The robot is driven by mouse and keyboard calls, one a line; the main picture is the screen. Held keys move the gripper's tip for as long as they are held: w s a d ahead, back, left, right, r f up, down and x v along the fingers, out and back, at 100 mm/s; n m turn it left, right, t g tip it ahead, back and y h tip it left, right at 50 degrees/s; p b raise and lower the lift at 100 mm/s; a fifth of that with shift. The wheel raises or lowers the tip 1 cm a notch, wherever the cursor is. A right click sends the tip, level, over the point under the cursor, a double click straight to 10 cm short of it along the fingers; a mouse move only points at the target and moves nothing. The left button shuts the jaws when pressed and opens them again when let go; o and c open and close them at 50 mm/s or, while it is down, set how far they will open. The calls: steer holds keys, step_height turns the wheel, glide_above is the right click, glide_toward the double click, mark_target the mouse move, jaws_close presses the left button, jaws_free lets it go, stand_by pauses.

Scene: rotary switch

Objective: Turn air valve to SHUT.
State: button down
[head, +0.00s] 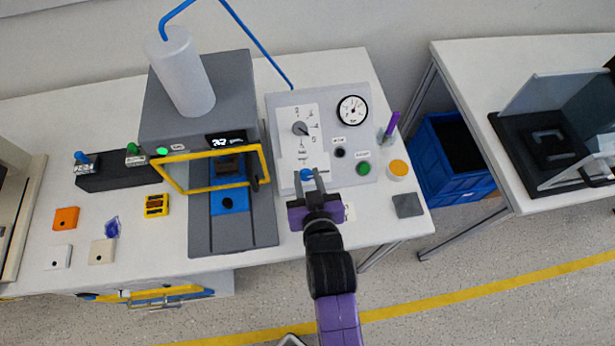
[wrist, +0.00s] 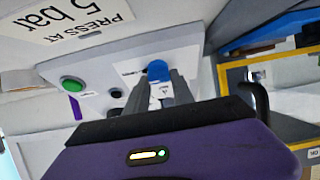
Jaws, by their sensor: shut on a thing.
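The air valve (head: 307,174) is a blue knob on the lower part of the light grey control panel (head: 278,115) in the head view. In the wrist view the blue knob (wrist: 157,70) shows between the tips of the two fingers. My gripper (head: 309,179) reaches the knob from the front of the table, and its fingers are shut on it. It also shows in the wrist view (wrist: 160,84). The fingers hide the sides of the knob. The valve's labels are partly covered and too small to read, so its setting cannot be told.
Above the valve are a numbered dial (head: 299,128) and a gauge (head: 352,109). A black button (head: 340,152) and a green button (head: 363,168) sit to its right. The press (head: 205,105) with its yellow-framed guard (head: 177,182) stands left. A grey block (head: 408,205) lies right.

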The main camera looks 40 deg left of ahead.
steer(key=shift+f+n+b, duration=0.15)
steer(key=shift+n+b, duration=0.15)
steer(key=n+g+b, duration=0.1)
steer(key=n+b, duration=0.1)
steer(key=n+y+b, duration=0.1)
steer(key=n+b, duration=0.1)
steer(key=shift+w+f+g, duration=0.1)
steer(key=shift+w+g, duration=0.05)
steer(key=shift+g, duration=0.25)
steer(key=n+g+b, duration=0.1)
steer(key=n+b, duration=0.1)
steer(key=n+g+b, duration=0.1)
steer(key=n+b, duration=0.1)
steer(key=n, duration=0.1)
steer(key=shift+w+g+y, duration=0.1)
steer(key=shift+g+y, duration=0.2)
steer(key=shift+g, duration=0.1)
steer(key=n+b, duration=0.1)
steer(key=n, duration=0.1)
steer(key=n+g, duration=0.1)
steer(key=n, duration=0.1)
steer(key=n+g+h+b, duration=0.1)
steer(key=n, duration=0.1)
steer(key=shift+r+b, duration=0.25)
steer(key=shift+b, duration=0.1)
steer(key=shift+n+g+h+b, duration=0.6)
steer(key=shift+n+g+h, duration=0.15)
steer(key=shift+n, duration=1.25)
steer(key=c, duration=1.1)
jaws_free()
